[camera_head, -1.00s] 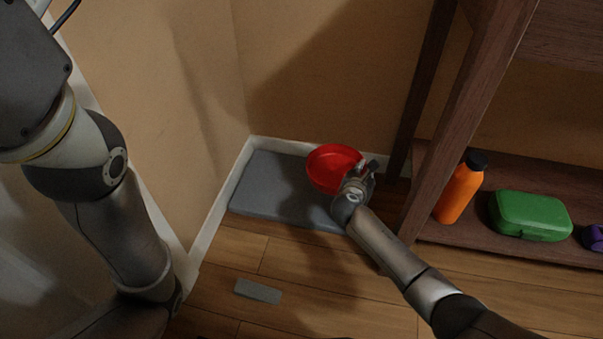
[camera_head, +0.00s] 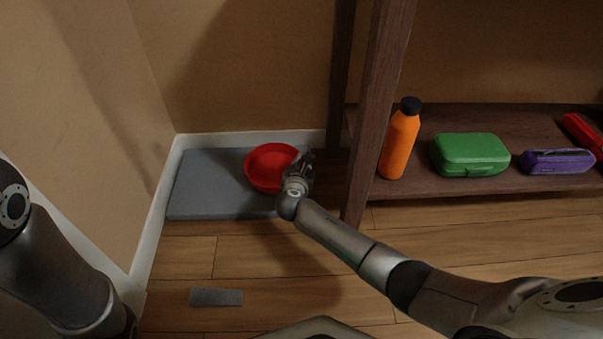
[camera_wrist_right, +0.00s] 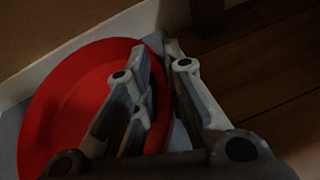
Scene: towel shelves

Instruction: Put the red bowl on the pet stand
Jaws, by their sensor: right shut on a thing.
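The red bowl (camera_head: 268,168) is upright over the right part of the grey pet stand (camera_head: 206,187), a low flat slab in the corner. I cannot tell whether the bowl touches the slab. My right gripper (camera_head: 298,166) is shut on the bowl's right rim. In the right wrist view, the gripper (camera_wrist_right: 160,52) has one finger inside the red bowl (camera_wrist_right: 70,95) and one outside, with the rim between them. The fingers hide part of the bowl. My left arm shows at the left edge, but its gripper is out of view.
A brown wooden shelf (camera_head: 372,130) stands right of the slab, its post close to my right gripper. It holds an orange bottle (camera_head: 399,140), a green box (camera_head: 470,153) and a purple case (camera_head: 556,161). A small grey strip (camera_head: 216,298) lies on the floor. Walls bound the slab behind and left.

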